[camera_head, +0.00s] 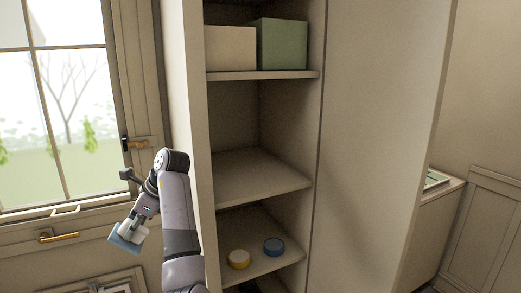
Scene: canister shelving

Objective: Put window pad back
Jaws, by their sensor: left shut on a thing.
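My left gripper (133,230) hangs low in front of the window wall, left of the open cabinet. It is shut on the window pad (126,240), a small flat piece with a blue face and a white part, held tilted in the air. The gripper's fingers show only small. The shelf unit (196,120) stands right of my left arm. Its middle shelf (255,178) is empty. My right gripper is not in view.
The top shelf holds a beige box (230,48) and a green box (282,44). The window (55,110) has a handle (136,143). A large cabinet door panel (380,130) stands at right.

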